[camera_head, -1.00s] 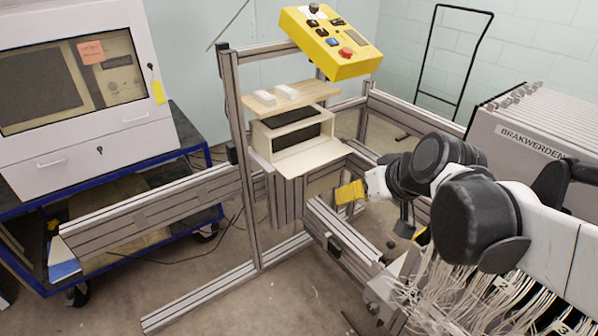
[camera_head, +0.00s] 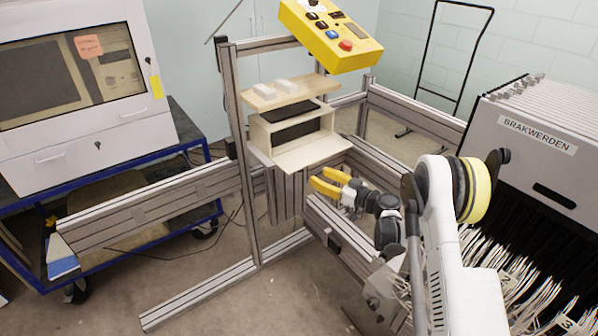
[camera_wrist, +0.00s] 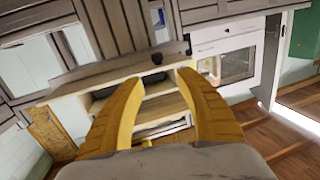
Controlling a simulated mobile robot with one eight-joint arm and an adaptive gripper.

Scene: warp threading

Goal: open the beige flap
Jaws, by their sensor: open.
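The beige flap (camera_head: 312,152) sticks out forward, roughly level, from the lower edge of a beige box (camera_head: 259,136). The box is open at the front with a dark inside. My gripper (camera_head: 322,180) has yellow fingers, spread apart and empty. In the head view it shows just below the flap's front right edge, pointing left, with a small visible gap. In the wrist view the open fingers (camera_wrist: 158,82) show in front of beige boards of the box (camera_wrist: 152,108). Which board there is the flap, I cannot tell for sure.
A metal profile frame (camera_head: 238,130) surrounds the box; its rail runs close under my gripper. A wooden shelf (camera_head: 305,90) with white blocks and a yellow control panel (camera_head: 335,38) sit above. A grey machine with white threads (camera_head: 530,140) stands right, a blue-framed cart (camera_head: 190,150) left.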

